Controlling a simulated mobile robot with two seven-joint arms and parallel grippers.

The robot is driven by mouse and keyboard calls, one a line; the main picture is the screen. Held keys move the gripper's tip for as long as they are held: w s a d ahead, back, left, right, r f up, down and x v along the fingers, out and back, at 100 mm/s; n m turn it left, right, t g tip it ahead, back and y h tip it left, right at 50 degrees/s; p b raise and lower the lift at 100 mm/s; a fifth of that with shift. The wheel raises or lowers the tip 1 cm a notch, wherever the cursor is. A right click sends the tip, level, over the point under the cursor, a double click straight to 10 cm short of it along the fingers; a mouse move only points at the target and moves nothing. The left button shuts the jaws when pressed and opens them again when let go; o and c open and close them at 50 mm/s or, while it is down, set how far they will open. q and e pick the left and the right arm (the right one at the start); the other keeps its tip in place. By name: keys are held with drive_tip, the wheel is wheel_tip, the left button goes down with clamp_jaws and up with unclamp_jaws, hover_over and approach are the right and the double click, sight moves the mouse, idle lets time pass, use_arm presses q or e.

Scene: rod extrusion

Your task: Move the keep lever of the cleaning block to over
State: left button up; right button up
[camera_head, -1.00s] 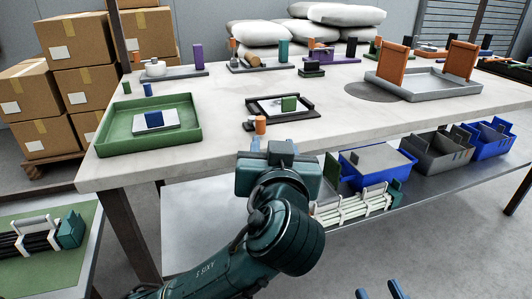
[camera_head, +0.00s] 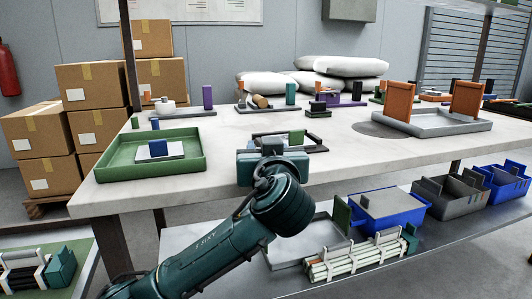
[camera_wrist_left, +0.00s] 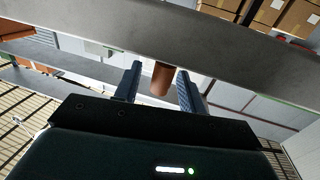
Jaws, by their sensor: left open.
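My left gripper (camera_head: 272,165) is at the front edge of the table, in front of a dark tray (camera_head: 318,149) that holds a green block (camera_head: 297,137). In the left wrist view its two blue fingers (camera_wrist_left: 158,88) are open, with an orange-brown round peg (camera_wrist_left: 161,79) between them, nearer the right finger. The peg hangs into view from the grey table edge, and I cannot tell whether a finger touches it. In the head view my gripper hides that spot. I cannot tell for sure which part is the keep lever. My right gripper is out of view.
A grey tray (camera_head: 440,125) with orange uprights is at the right. Blue bins (camera_head: 395,212) and bundled rods (camera_head: 350,262) sit on the lower shelf.

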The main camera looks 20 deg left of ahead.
use_arm(q)
drive_tip(key=shift+w+a, duration=0.25)
drive_tip(key=shift+w, duration=0.35)
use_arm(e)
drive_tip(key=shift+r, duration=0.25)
use_arm(q)
drive_tip(key=shift+c, duration=0.5)
clamp_jaws()
